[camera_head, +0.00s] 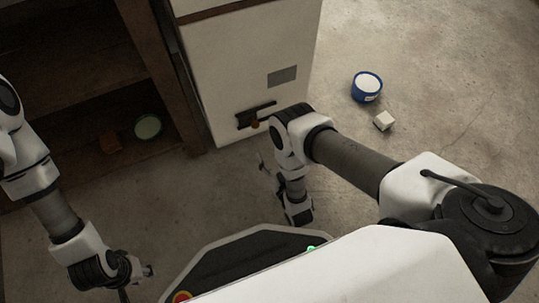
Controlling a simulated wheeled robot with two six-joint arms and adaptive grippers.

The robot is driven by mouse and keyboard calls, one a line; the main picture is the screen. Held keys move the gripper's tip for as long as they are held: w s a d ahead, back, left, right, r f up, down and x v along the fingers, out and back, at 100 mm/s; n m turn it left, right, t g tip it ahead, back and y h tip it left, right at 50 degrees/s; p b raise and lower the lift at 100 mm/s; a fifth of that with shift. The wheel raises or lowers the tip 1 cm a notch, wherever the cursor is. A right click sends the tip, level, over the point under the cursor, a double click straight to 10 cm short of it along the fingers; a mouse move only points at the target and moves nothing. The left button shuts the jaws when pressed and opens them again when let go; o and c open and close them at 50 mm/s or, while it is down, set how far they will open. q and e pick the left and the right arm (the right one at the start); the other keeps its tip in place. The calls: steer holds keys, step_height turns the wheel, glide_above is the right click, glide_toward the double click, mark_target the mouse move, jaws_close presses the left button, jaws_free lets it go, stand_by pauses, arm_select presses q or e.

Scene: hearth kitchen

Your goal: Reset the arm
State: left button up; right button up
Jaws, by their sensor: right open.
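My right arm (345,155) comes in from the right and bends down at a white and black joint in front of the white cabinet. My right gripper (265,170) is small and partly hidden by the wrist links; it is open, with nothing seen in it, over the floor near the cabinet's foot. My left arm (55,215) hangs down along the left side.
A white cabinet (235,65) with a dark handle (256,115) stands behind the right gripper. A dark wooden shelf (85,55) at left holds a green round item (148,126). A blue tub (367,87) and a small pale block (384,121) lie on open floor.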

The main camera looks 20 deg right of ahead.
stand_by(0.5)
steer(key=w+d+r+g+h+p, duration=0.1)
steer(key=w+d+r+p, duration=0.25)
steer(key=r, duration=0.55)
steer(key=w+d+r+p, duration=0.25)
steer(key=w+r, duration=0.25)
steer(key=r, duration=0.4)
steer(key=s+d+f+g+p, duration=0.1)
steer(key=s+f+g, duration=0.1)
steer(key=s+g, duration=0.95)
steer(key=s+f+g, duration=0.2)
steer(key=s+g, duration=0.3)
steer(key=s, duration=1.4)
step_height(320, 180, up, 38)
steer(key=p, duration=3.8)
steer(key=shift+s+d+m, duration=0.15)
steer(key=shift+s+m, duration=0.1)
steer(key=shift+m, duration=0.15)
steer(key=shift+g, duration=0.25)
